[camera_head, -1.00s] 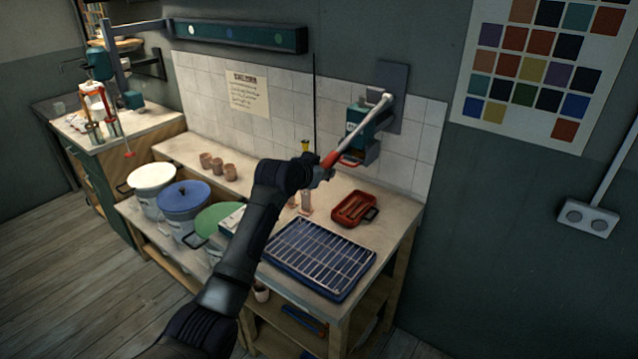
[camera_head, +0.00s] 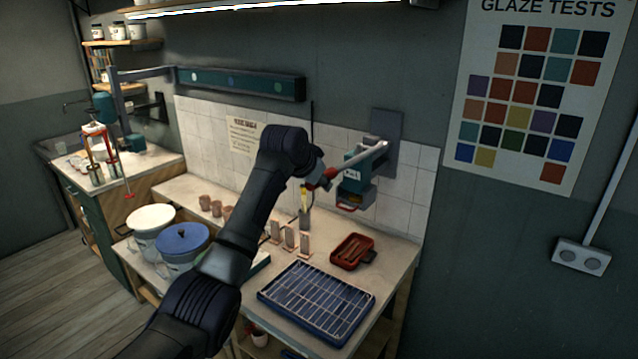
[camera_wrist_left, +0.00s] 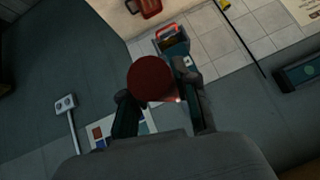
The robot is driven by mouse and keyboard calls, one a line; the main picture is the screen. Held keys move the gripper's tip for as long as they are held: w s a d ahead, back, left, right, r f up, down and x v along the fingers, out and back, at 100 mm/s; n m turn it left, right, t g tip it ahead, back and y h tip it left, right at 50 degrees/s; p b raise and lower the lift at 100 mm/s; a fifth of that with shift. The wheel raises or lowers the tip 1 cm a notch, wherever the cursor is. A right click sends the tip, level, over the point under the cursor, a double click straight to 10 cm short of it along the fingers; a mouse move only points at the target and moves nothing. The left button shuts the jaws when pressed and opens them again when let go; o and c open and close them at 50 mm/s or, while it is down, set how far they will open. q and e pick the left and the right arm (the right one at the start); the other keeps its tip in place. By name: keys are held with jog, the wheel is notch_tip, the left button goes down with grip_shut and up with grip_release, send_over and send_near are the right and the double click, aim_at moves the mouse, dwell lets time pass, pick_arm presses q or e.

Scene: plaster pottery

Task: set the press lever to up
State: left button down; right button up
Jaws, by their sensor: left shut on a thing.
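The press (camera_head: 356,172) is a teal box on a dark wall plate above the right end of the workbench. Its lever (camera_head: 352,160) is a light metal bar with a red grip at its left end, angled slightly down toward that grip. My left gripper (camera_head: 322,178) is shut on the red grip. In the left wrist view the round red end of the grip (camera_wrist_left: 153,79) sits between my left fingers (camera_wrist_left: 160,105), with the teal press (camera_wrist_left: 174,45) behind it. My right gripper is in neither view.
A wire-rack tray (camera_head: 318,300) and a red tray (camera_head: 352,251) lie on the workbench (camera_head: 395,262) below. Clay pieces and a tall holder stand near the press. Lidded buckets (camera_head: 183,238) stand at left. The wall right of the press is clear up to the chart (camera_head: 530,100).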

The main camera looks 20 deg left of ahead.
pick_arm(q)
jog(key=shift+r, duration=0.4)
jog(key=c, duration=1)
grip_release()
jog(key=shift+w, duration=0.1)
jog(key=shift+o, duration=0.8)
jog(key=shift+f, duration=0.1)
jog(key=v, duration=1.2)
jog(key=shift+f, duration=0.1)
